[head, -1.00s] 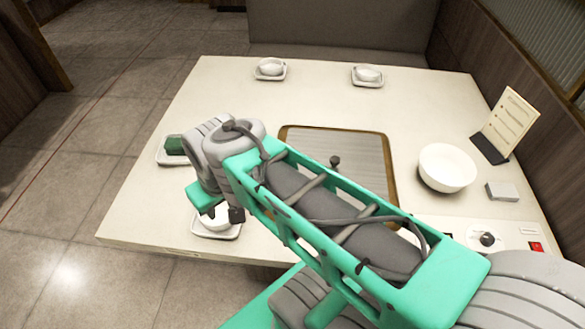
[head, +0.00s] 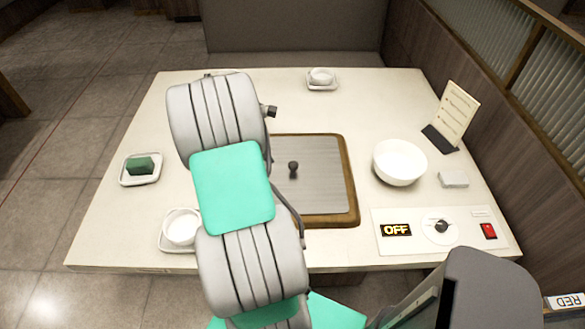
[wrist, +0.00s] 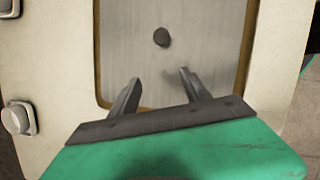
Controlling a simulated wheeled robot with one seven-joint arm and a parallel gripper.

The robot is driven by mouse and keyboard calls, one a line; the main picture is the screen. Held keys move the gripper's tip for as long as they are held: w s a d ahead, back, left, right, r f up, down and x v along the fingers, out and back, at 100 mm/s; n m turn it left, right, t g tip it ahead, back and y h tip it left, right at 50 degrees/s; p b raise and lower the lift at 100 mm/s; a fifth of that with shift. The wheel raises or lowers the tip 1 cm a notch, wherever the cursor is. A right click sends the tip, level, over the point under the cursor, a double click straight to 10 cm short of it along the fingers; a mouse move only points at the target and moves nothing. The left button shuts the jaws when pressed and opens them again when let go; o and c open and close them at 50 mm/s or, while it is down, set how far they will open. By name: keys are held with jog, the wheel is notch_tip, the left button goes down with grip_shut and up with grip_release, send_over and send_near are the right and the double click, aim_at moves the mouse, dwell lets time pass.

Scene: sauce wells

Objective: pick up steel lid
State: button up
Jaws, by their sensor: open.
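The steel lid (head: 315,180) is a flat brushed-metal plate with a small dark knob (head: 293,168), lying in a wood-rimmed opening in the table. In the head view my arm covers its left part. In the wrist view the lid (wrist: 200,60) fills the upper middle, with its knob (wrist: 161,37) beyond the fingertips. My gripper (wrist: 158,75) is open and empty, its two fingers apart and pointing toward the knob. The knob is not between the fingers. The fingers are hidden behind my arm in the head view.
A white bowl (head: 400,162), a menu stand (head: 452,115) and a grey box (head: 453,179) stand right of the lid. A control panel (head: 470,228) reads OFF. Small dishes sit at the left (head: 181,227) and back (head: 321,78). A green block (head: 140,166) lies on a left tray.

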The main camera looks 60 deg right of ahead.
jog(key=n+g, duration=0.1)
send_over(293, 164)
jog(key=w+a, duration=0.1)
jog(key=a, duration=0.1)
notch_tip(293, 164, down, 3)
jog(key=shift+n, duration=0.3)
jog(key=x, duration=0.2)
jog(key=p+x, duration=0.1)
jog(key=x, duration=0.4)
jog(key=shift+w+f+p, duration=0.25)
jog(key=shift+f+p, duration=0.05)
grip_shut()
jog(key=shift+w+r, duration=0.1)
